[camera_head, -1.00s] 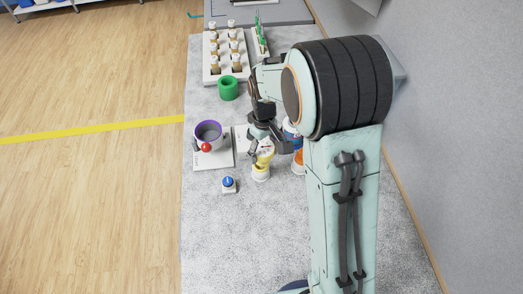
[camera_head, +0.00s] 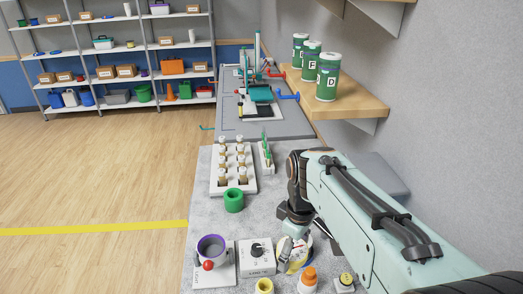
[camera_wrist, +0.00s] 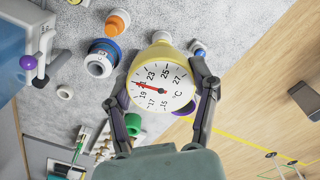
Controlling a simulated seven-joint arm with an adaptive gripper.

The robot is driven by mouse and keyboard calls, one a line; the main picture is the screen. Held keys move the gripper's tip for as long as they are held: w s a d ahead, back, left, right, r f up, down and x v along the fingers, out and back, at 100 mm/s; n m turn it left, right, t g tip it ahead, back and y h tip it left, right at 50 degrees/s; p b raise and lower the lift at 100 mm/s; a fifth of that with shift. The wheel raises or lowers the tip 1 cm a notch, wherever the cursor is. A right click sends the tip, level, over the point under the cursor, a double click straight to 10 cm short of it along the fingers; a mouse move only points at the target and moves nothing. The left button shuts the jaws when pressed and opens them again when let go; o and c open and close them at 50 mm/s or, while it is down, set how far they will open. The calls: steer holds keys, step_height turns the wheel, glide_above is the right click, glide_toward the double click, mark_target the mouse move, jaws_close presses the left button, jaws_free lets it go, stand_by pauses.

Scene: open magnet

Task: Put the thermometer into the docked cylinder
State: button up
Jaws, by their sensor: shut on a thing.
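The thermometer has a round white dial marked in °C with a red needle and a yellow body. It fills the middle of the wrist view (camera_wrist: 165,92), and part of it shows in the head view (camera_head: 292,256). My gripper (camera_wrist: 160,66) is shut on it, with one finger on each side. In the head view my gripper (camera_head: 300,235) is above the bench, right of the knob box. A grey cup with a purple rim (camera_head: 211,249) stands on a white base at the left edge. I cannot tell for certain whether it is the docked cylinder.
A white box with a black knob (camera_head: 257,256), an orange-capped bottle (camera_head: 308,278) and a yellow-topped item (camera_head: 264,286) stand nearby. A green ring (camera_head: 234,201) and a vial rack (camera_head: 232,172) are behind. Lettered green canisters (camera_head: 328,77) sit on a shelf at right.

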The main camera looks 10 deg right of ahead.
steer(key=w+d+f+m, duration=0.1)
steer(key=w+d+f, duration=0.25)
steer(key=w, duration=0.35)
steer(key=w+d+f, duration=0.2)
steer(key=w+d, duration=0.2)
steer(key=w, duration=0.2)
steer(key=shift+w+f, duration=0.75)
steer(key=shift+f, duration=0.7)
steer(key=shift+w+f, duration=0.7)
steer(key=shift+f, duration=0.75)
steer(key=shift+w+f, duration=0.75)
steer(key=shift+f, duration=0.7)
steer(key=shift+f, duration=0.15)
steer(key=shift+f, duration=0.1)
steer(key=o, duration=1.2)
